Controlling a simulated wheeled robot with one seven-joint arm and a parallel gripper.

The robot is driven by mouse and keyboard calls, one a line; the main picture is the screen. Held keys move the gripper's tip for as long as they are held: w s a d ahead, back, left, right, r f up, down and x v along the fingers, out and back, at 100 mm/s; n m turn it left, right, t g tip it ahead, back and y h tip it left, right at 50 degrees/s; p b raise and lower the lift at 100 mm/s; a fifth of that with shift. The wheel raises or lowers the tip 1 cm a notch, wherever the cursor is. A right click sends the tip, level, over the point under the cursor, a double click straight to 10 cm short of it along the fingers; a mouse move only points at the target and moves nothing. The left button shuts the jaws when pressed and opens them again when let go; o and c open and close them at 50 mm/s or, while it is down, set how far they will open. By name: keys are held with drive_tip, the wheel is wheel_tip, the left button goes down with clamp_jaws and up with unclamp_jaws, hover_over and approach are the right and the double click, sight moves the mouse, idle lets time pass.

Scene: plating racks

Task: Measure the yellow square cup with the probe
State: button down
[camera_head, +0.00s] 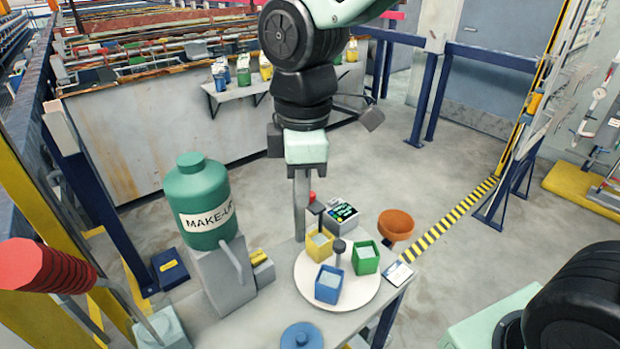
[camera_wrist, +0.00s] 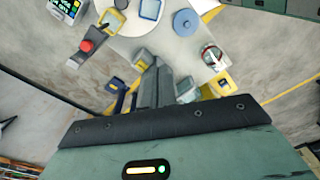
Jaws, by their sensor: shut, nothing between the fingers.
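The yellow square cup (camera_head: 320,254) stands upright on a white round plate (camera_head: 365,298), beside a green square cup (camera_head: 366,262) and a blue square cup (camera_head: 328,287). It appears in the wrist view as a yellow-rimmed square (camera_wrist: 112,20). A dark-topped upright piece (camera_head: 317,209) stands at the yellow cup; I cannot tell whether it is the probe. A red knob (camera_wrist: 86,46) tops a grey and black piece beside the cup. A meter with a lit screen (camera_head: 342,214) is behind the cups. My gripper (camera_head: 300,236) is shut and empty, pointing down left of the yellow cup.
A green MAKE-UP tank (camera_head: 204,202) on a grey stand is at the left of the table. Open floor lies beyond the table.

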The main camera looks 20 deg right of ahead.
drive_tip(key=w+d+r+n, duration=0.2)
drive_tip(key=w+d+n, duration=0.1)
drive_tip(key=w, duration=0.3)
drive_tip(key=w+d+r+n, duration=0.2)
drive_tip(key=w+d+n, duration=0.1)
drive_tip(key=w, duration=0.4)
drive_tip(key=p, duration=0.4)
approach(311, 202)
drive_tip(key=f, duration=0.2)
drive_tip(key=w+f, duration=0.1)
drive_tip(key=f, duration=0.2)
drive_tip(key=shift+f, duration=0.1)
wheel_tip(311, 202, down, 6)
drive_tip(key=b, duration=0.3)
drive_tip(key=shift+f+b, duration=0.25)
drive_tip(key=shift+b, duration=0.1)
drive_tip(key=shift+s, duration=0.15)
